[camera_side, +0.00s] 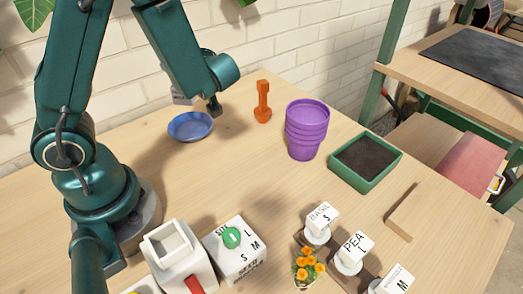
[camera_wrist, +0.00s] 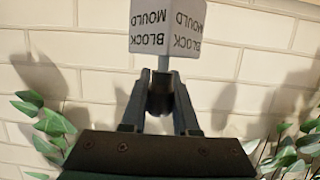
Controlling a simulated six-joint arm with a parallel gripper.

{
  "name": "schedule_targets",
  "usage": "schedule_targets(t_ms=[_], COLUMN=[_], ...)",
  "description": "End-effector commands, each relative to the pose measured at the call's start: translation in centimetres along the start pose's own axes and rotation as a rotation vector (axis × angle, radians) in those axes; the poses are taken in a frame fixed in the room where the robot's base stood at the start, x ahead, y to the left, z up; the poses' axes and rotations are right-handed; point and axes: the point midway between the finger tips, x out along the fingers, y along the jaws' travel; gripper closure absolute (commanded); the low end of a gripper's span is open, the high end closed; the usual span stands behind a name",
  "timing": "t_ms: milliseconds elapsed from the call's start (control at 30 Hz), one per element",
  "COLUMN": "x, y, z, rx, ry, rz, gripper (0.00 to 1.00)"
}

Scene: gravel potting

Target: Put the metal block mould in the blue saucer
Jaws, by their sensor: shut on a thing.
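In the wrist view a pale cube lettered BLOCK MOULD (camera_wrist: 164,28) stands on a thin stem just beyond my fingertips, its lettering upside down. My gripper (camera_wrist: 161,88) is shut on the dark part at the foot of this stem. The cube's top is cut off by the frame edge. In the side view the blue saucer (camera_side: 190,127) lies on the bench and looks empty. The wrist end of my arm (camera_side: 215,106) is just above and behind the saucer's right side.
An orange tool (camera_side: 262,102) stands upright to the right of the saucer. Stacked purple pots (camera_side: 307,130) and a green soil tray (camera_side: 366,161) are further right. Labelled white boxes and cubes stand at the front. The bench middle is clear; a brick wall is behind.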

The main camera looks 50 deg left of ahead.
Motion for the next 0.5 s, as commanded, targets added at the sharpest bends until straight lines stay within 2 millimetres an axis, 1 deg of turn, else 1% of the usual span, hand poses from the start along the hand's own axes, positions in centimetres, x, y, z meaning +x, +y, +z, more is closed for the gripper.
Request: schedule_targets(t_ms=[67,233,500], x=[0.2,0.9,1.4], y=[-0.5,-0.7,-0.6], z=[0.6,2.7,4.6], rx=[0.001,0.001,-0.001], ry=[0.002,0.001,0.000], rz=[-0.016,-0.022,-0.018], gripper=[1.00,1.00,1.00])
